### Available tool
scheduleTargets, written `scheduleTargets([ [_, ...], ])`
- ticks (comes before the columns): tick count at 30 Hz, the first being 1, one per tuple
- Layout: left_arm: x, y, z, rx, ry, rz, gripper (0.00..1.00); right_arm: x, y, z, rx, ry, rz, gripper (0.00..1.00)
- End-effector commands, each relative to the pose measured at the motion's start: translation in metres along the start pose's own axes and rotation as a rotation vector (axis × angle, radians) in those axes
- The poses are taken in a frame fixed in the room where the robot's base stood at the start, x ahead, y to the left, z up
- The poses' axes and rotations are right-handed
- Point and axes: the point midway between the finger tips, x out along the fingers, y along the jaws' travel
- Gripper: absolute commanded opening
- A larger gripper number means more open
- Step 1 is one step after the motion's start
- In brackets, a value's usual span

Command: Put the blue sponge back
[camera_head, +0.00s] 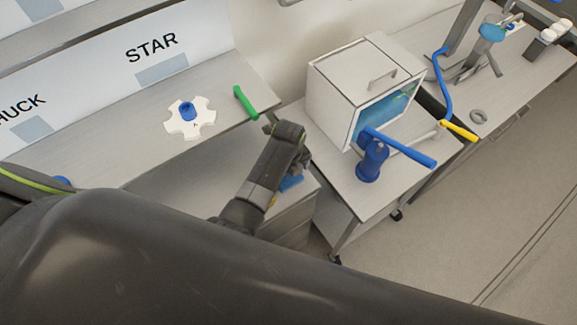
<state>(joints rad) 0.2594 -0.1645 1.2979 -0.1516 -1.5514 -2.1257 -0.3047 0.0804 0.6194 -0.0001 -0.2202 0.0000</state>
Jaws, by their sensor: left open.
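A small blue piece (291,183), probably the blue sponge, shows on the low grey cabinet top in the middle of the head view. Most of it is hidden behind my left gripper (298,160). The gripper is dark grey and open. It is beside or above the blue piece. I cannot tell whether they touch. My right gripper is not in view.
A grey box (350,75) with a glass front stands on a wheeled table to the right, a blue-handled tool (372,160) before it. A white star-shaped part (190,118) and a green handle (245,102) lie on the left bench. My dark arm covers the lower left.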

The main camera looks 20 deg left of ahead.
Motion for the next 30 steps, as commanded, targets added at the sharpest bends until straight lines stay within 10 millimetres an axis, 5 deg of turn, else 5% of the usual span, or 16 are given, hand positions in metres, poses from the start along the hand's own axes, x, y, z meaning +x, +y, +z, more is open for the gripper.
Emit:
scheduleTargets([
  [8, -0.030, -0.001, 0.000, 0.000, -0.001, -0.005, 0.98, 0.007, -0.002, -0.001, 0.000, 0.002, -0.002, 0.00],
  [21, -0.109, -0.001, 0.000, 0.001, -0.001, -0.003, 0.98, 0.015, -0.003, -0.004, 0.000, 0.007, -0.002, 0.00],
  [30, -0.121, 0.000, 0.000, 0.001, 0.000, 0.000, 0.98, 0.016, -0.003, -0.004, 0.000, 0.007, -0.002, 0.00],
])
